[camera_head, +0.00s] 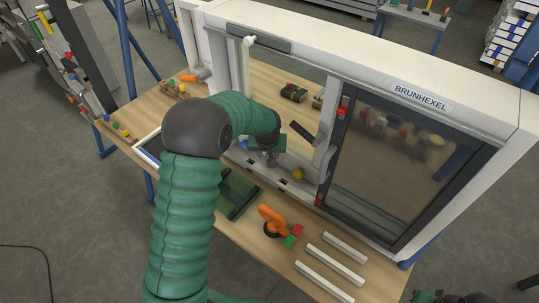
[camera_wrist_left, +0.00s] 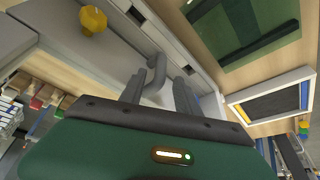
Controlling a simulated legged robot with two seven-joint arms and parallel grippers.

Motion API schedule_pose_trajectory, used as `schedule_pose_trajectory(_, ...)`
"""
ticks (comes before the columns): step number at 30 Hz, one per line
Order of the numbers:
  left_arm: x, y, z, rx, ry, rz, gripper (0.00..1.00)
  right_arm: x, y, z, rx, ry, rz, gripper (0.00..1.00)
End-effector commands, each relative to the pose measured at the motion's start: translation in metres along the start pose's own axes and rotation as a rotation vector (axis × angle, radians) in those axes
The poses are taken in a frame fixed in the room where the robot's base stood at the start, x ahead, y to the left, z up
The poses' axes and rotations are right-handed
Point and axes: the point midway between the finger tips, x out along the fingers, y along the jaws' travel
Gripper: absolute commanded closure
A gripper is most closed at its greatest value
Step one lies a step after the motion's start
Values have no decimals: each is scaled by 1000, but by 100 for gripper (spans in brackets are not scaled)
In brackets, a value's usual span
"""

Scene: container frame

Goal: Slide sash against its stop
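The dark-framed glass sash (camera_head: 405,160) fills the right part of the white window frame (camera_head: 375,70) marked BRUNHEXEL. Red blocks (camera_head: 343,108) sit on its left edge, with a grey upright piece (camera_head: 326,165) beside it. The left part of the frame is open. My left gripper (camera_head: 264,155) is low in this opening, near the bottom rail, left of the sash and apart from it. In the left wrist view its fingers (camera_wrist_left: 160,92) stand apart. A curved grey bar (camera_wrist_left: 155,72) shows between or beyond the fingertips; contact cannot be told. My right gripper is out of view.
A yellow knob (camera_head: 298,174) is on the bottom rail. A green mat (camera_head: 238,193), an orange-handled tool (camera_head: 271,219) and several pale strips (camera_head: 330,272) lie on the wooden bench in front. Small parts (camera_head: 293,92) lie behind the opening.

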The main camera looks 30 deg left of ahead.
Motion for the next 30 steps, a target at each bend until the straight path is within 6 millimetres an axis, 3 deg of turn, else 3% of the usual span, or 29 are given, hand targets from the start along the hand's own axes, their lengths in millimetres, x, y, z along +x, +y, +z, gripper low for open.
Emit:
schedule_pose_trajectory(6,23,2,1,2,2,-2,61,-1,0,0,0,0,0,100)
schedule_pose_trajectory(14,26,2,0,3,2,-2,61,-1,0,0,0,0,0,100)
schedule_pose_trajectory(23,26,2,0,2,2,-1,100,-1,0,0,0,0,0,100)
schedule_pose_trajectory(30,26,0,-1,0,3,-4,100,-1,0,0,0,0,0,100)
